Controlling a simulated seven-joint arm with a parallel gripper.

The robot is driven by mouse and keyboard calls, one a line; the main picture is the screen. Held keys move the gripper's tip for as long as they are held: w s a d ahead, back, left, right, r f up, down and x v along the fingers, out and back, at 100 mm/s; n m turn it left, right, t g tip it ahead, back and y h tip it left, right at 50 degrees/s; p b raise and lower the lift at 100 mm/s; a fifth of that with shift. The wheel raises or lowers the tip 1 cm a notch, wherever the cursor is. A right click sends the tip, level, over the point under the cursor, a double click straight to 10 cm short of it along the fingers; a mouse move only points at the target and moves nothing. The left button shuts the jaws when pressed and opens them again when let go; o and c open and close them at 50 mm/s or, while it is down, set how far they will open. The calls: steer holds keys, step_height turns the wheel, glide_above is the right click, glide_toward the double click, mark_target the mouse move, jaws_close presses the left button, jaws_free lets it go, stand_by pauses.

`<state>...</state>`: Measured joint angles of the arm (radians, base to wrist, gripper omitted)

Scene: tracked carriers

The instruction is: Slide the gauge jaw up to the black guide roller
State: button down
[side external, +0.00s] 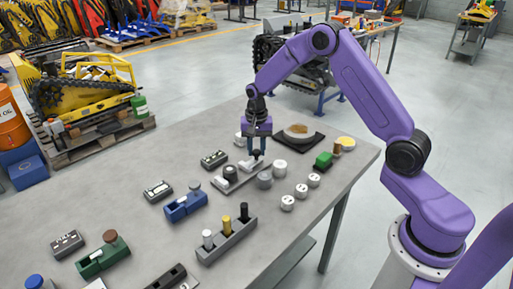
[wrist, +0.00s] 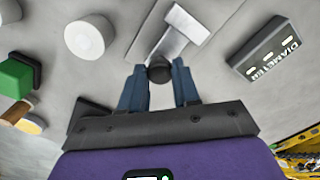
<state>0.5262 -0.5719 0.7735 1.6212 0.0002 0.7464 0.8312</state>
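The gauge lies on the grey table as a pale grey bar (side external: 222,185), with the black guide roller (side external: 230,172) standing upright at its left part. The gauge jaw (side external: 246,166) is a pale sliding piece at the right part, with a visible gap between it and the roller. In the wrist view the jaw (wrist: 178,38) is a pale T-shape with a black knob (wrist: 160,72). My gripper (side external: 257,151) is low over the jaw; its blue fingertips (wrist: 160,80) sit close on both sides of the knob and appear shut on it. The roller is not clear in the wrist view.
A dark DIAMETER block (wrist: 268,50) lies beside the gauge. A grey cylinder (side external: 264,180) and white cylinders (side external: 280,168) stand close on the other side. A green block (side external: 323,160) and a black plate with a disc (side external: 318,138) are farther right. A blue holder (side external: 185,207) stands left.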

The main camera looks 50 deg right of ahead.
mark_target(249, 164)
steer(key=shift+a, duration=1.85)
steer(key=c, duration=0.8)
jaws_free()
step_height(249, 164, up, 18)
steer(key=shift+f, duration=0.25)
